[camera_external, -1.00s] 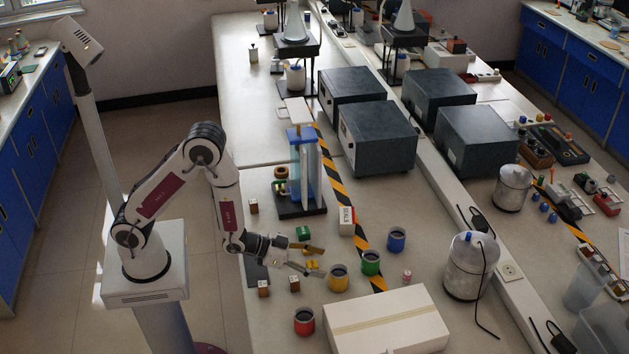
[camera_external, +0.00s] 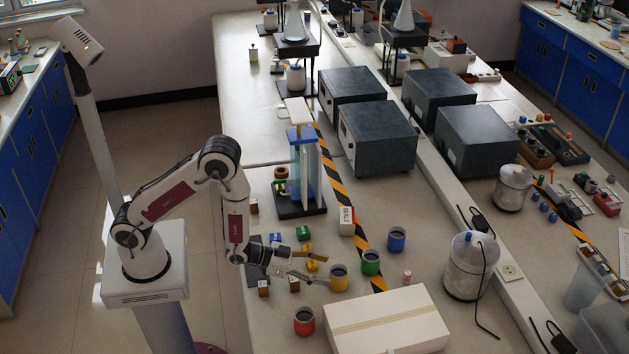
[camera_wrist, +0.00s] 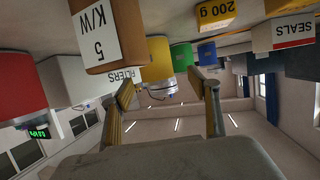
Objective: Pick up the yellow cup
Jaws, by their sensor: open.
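The yellow cup (camera_external: 339,279) stands upright on the bench, between the red cup (camera_external: 304,321) and the green cup (camera_external: 371,263). My gripper (camera_external: 322,270) is low over the bench, just left of the yellow cup, with its fingers pointing toward it. In the wrist view, which looks upside down, the yellow cup (camera_wrist: 157,60) shows beyond and between the two spread fingers of my gripper (camera_wrist: 163,95). The gripper is open and nothing is between the fingertips. I cannot tell whether a fingertip touches the cup.
A blue cup (camera_external: 396,239) stands behind the green one. A large white box (camera_external: 388,322) lies in front right. Small brown blocks (camera_external: 294,284) and a yellow weight block (camera_external: 306,249) sit near the gripper. A white seals box (camera_external: 347,221) stands farther back.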

